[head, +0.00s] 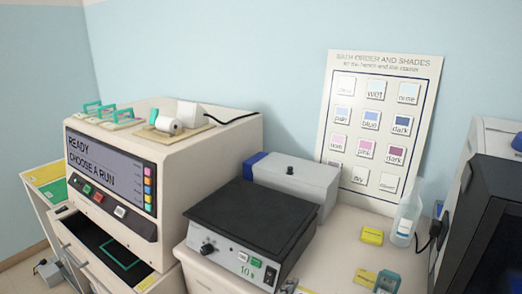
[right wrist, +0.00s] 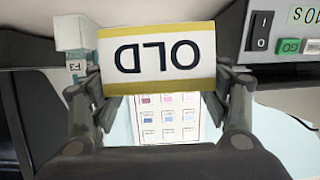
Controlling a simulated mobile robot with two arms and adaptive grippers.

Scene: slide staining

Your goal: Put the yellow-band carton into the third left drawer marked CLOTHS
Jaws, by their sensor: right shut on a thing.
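The yellow-band carton (right wrist: 157,58) shows in the right wrist view as a white box with yellow along its edges and the word OLD upside down on its face. My right gripper (right wrist: 158,94) is shut on it, with one finger at each side. The head view shows neither the carton nor either gripper. No drawer label reading CLOTHS can be read in these views. A pale cabinet (head: 38,206) stands at the far left of the head view, partly cut off by the frame.
A stainer (head: 185,165) reads READY, with a dark tray (head: 95,238) low in its front. A black-topped hotplate (head: 250,218), a grey box (head: 295,182), a wash bottle (head: 405,222) and a yellow block (head: 372,236) stand right of it. A wall chart (head: 348,62) leans behind.

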